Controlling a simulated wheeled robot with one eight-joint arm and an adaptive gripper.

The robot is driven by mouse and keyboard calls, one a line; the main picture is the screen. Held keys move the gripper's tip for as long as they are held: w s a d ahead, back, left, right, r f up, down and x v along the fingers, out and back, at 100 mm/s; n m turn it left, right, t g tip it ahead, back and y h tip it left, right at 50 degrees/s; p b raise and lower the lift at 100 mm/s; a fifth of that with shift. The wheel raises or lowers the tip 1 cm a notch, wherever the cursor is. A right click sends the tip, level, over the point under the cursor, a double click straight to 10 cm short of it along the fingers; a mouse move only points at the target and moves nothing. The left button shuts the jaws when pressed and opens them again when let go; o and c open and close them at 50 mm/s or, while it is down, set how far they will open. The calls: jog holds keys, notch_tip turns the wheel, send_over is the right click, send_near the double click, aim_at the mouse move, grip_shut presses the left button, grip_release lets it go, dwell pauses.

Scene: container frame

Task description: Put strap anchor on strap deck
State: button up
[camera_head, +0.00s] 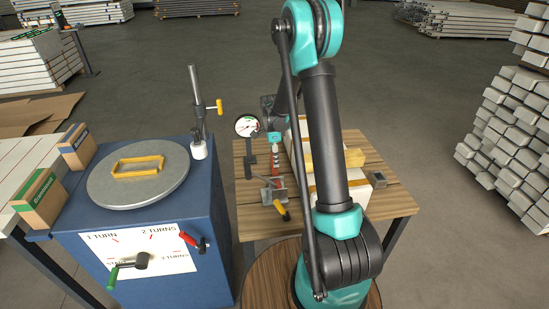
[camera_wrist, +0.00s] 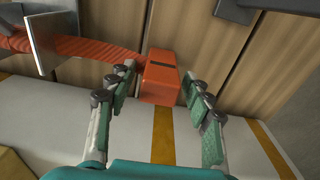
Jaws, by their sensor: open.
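The strap anchor, an orange block with a dark slot (camera_wrist: 158,80), sits between the fingers of my gripper (camera_wrist: 158,92) in the wrist view. The gripper is open, with gaps between both green finger pads and the block. A ribbed orange strap (camera_wrist: 95,48) runs left from the block through a metal plate (camera_wrist: 45,38). A white surface with yellow stripes (camera_wrist: 75,115) lies below, beside brown wooden boards (camera_wrist: 215,40). Which part is the strap deck I cannot tell. In the head view the strap shows red (camera_head: 275,160) above the table; the anchor is not clearly visible there.
The wooden table (camera_head: 398,200) carries a white box with yellow bands, partly behind my arm. A round gauge (camera_head: 247,126) and a yellow-handled lever (camera_head: 281,210) stand at its left. A blue cabinet (camera_head: 215,225) with a grey turntable (camera_head: 105,190) stands further left.

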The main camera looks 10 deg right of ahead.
jog(key=r, duration=1.2)
jog(key=shift+a+r, duration=0.1)
jog(key=shift+a, duration=0.2)
jog(key=shift+d, duration=0.1)
